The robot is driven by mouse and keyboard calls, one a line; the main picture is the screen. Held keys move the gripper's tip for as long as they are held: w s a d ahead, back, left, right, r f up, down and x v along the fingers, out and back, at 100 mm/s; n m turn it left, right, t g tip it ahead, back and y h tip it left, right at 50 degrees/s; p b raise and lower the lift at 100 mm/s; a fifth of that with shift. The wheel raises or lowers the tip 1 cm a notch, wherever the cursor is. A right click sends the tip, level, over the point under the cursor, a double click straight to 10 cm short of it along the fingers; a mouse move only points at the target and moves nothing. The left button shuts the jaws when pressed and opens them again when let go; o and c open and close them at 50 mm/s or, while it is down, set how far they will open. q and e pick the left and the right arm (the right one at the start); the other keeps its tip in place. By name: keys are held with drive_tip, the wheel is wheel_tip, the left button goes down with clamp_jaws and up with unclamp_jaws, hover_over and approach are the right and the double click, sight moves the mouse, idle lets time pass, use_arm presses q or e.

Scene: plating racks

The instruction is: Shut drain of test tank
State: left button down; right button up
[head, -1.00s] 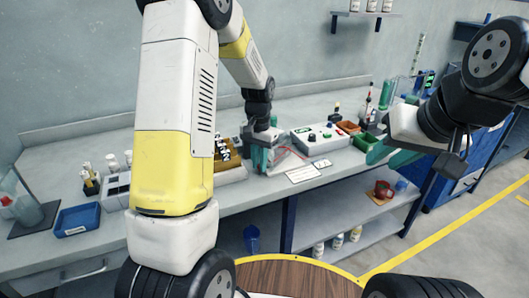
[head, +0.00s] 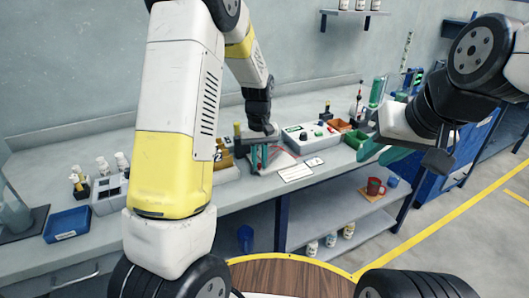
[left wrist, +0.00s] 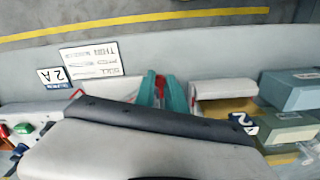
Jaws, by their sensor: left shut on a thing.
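My left gripper (head: 260,157) is over the bench with its teal fingers pointing down. In the left wrist view its fingers (left wrist: 161,92) are shut on a small red part (left wrist: 160,86), which looks like a handle. I cannot tell which way the red part is turned. The test tank is not clearly made out; my gripper and wrist hide much of that spot. My right gripper (head: 381,153) hangs in the air at the right, its teal fingers apart and empty, away from the bench objects.
A white control box (head: 308,136) with knobs stands right of my left gripper. A label card (head: 295,172) lies at the bench front. A blue tray (head: 67,224) and bottles are at the left.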

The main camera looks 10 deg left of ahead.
sight(260, 163)
use_arm(q)
drive_tip(key=shift+w, duration=0.1)
idle(0.3)
drive_tip(key=c, duration=1.4)
unclamp_jaws()
wheel_tip(260, 163, up, 7)
drive_tip(key=shift+f, duration=0.1)
drive_tip(key=shift+r, duration=0.55)
